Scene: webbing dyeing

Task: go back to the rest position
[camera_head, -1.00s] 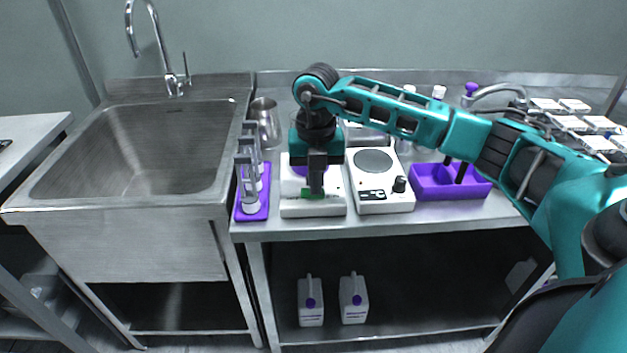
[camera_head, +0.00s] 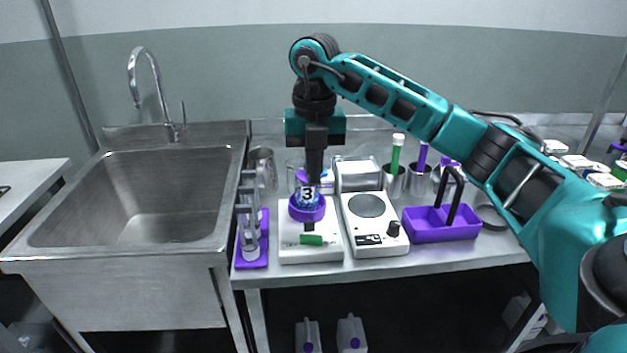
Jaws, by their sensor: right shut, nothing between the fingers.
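My right gripper (camera_head: 313,178) points straight down above the white device with the green part on the steel bench. It is shut and empty. Just below its fingertips, a small vessel marked 3 (camera_head: 307,196) stands in a purple round holder on the white device (camera_head: 311,255). I cannot tell whether the fingertips touch the vessel. My right arm reaches in from the right over the bench. My left gripper is not in view.
A steel sink (camera_head: 130,205) is at the left. A purple rack (camera_head: 251,252), a metal pitcher (camera_head: 263,168), a hotplate (camera_head: 374,243), a purple carrier (camera_head: 437,226) and metal cups (camera_head: 417,181) crowd the bench. Jugs (camera_head: 351,335) stand below. Space above the bench is free beyond my arm.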

